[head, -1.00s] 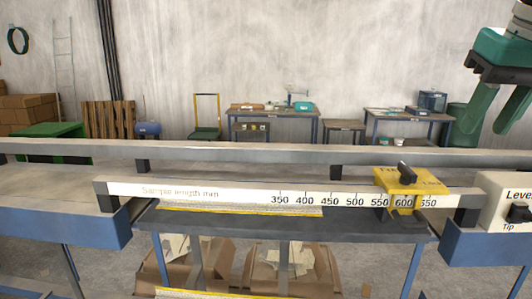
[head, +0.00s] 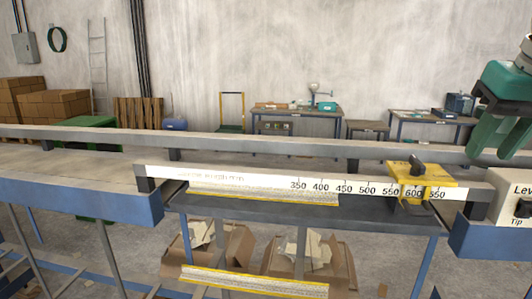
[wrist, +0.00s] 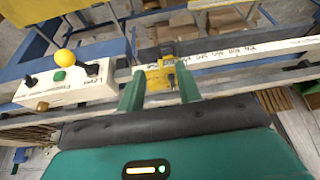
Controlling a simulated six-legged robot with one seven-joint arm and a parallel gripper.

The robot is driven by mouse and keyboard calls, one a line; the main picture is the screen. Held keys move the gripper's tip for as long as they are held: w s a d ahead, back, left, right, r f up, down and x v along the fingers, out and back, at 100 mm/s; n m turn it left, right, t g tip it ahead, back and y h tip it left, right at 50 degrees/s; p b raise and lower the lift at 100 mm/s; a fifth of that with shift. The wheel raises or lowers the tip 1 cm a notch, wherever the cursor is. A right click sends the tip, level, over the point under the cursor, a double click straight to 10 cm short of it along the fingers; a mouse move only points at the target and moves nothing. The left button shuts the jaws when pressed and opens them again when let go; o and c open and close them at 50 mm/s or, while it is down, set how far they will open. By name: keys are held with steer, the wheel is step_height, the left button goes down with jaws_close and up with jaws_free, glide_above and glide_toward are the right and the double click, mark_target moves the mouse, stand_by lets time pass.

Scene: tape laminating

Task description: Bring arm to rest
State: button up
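My gripper (head: 497,150) hangs at the upper right in the head view, above the right end of the rail. In the wrist view its two green fingers stand wide apart (wrist: 160,92), with nothing seen between them on their own level. The yellow stop block (head: 422,183) with a black knob sits near the 600 mark of the white length scale (head: 345,187). In the wrist view the block (wrist: 160,76) lies beyond the fingers; I cannot tell the exact gap.
A white lever box (head: 508,190) stands to the right; the wrist view shows its yellow ball (wrist: 64,57). A yellow-edged strip (head: 265,195) lies along the scale, another (head: 255,283) lower down. Open cardboard boxes (head: 315,262) stand below. A long grey rail (head: 250,145) runs behind.

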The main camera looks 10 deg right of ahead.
steer(key=a+f+n, duration=0.1)
steer(key=a+f, duration=0.5)
steer(key=f, duration=0.5)
steer(key=a+f, duration=0.7)
steer(key=f, duration=0.4)
steer(key=s+a+f+n+t, duration=0.1)
steer(key=a+f, duration=0.6)
steer(key=f, duration=0.4)
steer(key=shift+f+n+y, duration=0.15)
steer(key=shift+n+y, duration=0.15)
steer(key=shift+y, duration=0.1)
